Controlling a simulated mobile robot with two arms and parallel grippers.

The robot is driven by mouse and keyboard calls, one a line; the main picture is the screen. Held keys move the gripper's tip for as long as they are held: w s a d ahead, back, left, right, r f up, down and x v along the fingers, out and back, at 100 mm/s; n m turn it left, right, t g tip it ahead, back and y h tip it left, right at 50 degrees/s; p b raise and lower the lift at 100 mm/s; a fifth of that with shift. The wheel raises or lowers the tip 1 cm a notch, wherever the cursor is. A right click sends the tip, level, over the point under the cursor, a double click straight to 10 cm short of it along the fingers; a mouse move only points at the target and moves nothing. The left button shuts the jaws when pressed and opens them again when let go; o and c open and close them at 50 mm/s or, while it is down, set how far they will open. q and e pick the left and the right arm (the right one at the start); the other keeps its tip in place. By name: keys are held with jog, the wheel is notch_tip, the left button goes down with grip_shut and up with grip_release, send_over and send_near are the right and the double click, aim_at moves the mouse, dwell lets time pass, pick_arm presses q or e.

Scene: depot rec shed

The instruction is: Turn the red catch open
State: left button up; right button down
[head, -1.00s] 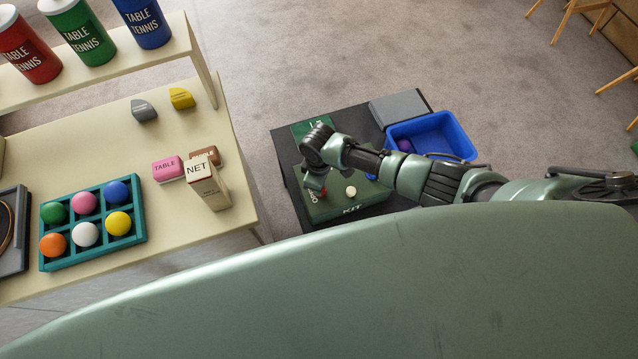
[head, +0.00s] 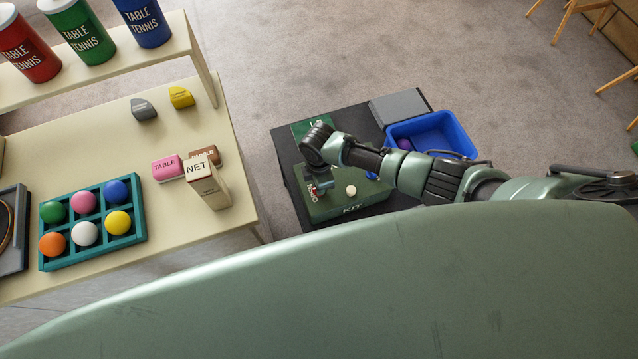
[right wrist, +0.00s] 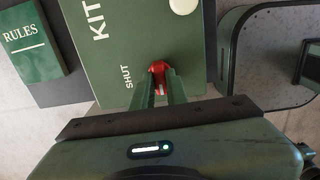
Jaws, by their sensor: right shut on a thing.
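The green kit box (head: 335,207) stands on a dark surface, with KIT lettering and a round cream knob (head: 351,190) on its lid. The red catch (right wrist: 159,68) is on the lid beside the word SHUT in the right wrist view. It shows in the head view as a small red spot (head: 312,190). My right gripper (right wrist: 160,82) is shut on the red catch, one finger on each side, hiding part of it. In the head view my right gripper (head: 322,187) is over the box's left part. My left gripper is not in view.
A blue bin (head: 462,140) with a purple ball (head: 404,144) stands right of the box. A green RULES book (right wrist: 32,39) lies beside it. The cream table (head: 190,235) at left holds a teal ball tray (head: 143,228) and a NET box (head: 213,188).

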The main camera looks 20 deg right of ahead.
dwell(0.5)
jog(key=c, duration=1.4)
grip_release()
notch_tip(320, 180, up, 8)
jog(key=shift+f+p, duration=0.1)
jog(key=shift+p, duration=0.35)
